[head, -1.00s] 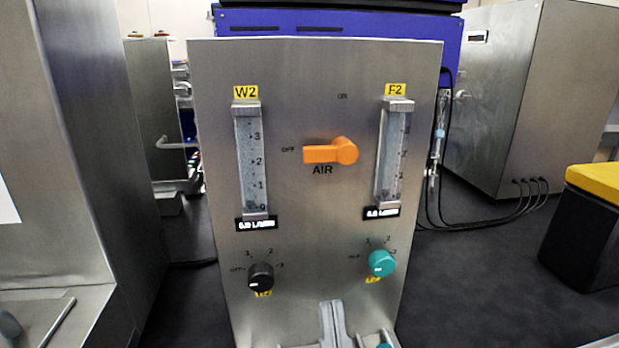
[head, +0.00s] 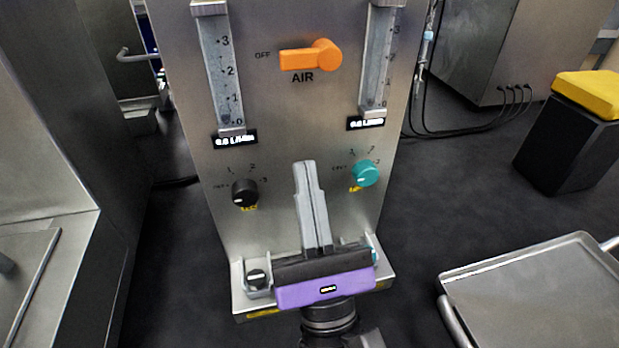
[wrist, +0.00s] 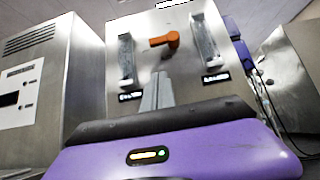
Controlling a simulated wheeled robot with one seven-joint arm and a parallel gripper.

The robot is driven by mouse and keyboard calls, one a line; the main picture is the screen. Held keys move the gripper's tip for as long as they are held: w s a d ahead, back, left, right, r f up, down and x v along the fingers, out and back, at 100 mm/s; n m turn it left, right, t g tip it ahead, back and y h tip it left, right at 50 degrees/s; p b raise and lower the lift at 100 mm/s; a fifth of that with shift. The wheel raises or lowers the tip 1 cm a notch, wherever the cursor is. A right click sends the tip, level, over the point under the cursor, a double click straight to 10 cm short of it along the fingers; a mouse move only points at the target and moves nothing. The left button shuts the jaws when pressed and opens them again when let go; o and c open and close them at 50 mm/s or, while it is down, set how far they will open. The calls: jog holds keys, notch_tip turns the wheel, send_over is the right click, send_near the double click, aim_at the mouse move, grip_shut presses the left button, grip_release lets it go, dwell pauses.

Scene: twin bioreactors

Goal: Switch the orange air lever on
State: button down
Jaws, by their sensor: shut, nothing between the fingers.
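The orange air lever (head: 311,56) is on the upper part of the steel panel (head: 290,120), above the word AIR. Its handle points left at the OFF mark. It also shows in the wrist view (wrist: 164,41). My gripper (head: 305,165) is shut and empty, with its grey fingers pointing up in front of the panel. The fingertips are below the lever, between the black and teal knobs in the head view. In the wrist view the fingers (wrist: 160,75) end just below the lever. I cannot tell how far they are from the panel.
Flow tubes stand left (head: 220,70) and right (head: 381,60) of the lever. A black knob (head: 244,192) and a teal knob (head: 365,173) sit lower. A steel cart (head: 530,290) is at lower right, a yellow-topped black box (head: 590,95) behind it. Dark floor is open between.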

aim_at(309, 56)
jog(key=p+x, duration=0.1)
jog(key=x, duration=0.2)
jog(key=p+x, duration=0.2)
jog(key=x, duration=0.1)
jog(key=shift+s+r, duration=0.2)
notch_tip(309, 56, up, 3)
jog(key=shift+w+f+p, duration=0.1)
jog(key=shift+w+p, duration=0.05)
jog(key=shift+p, duration=0.95)
jog(key=shift+r+p, duration=0.35)
jog(key=shift+r, duration=0.1)
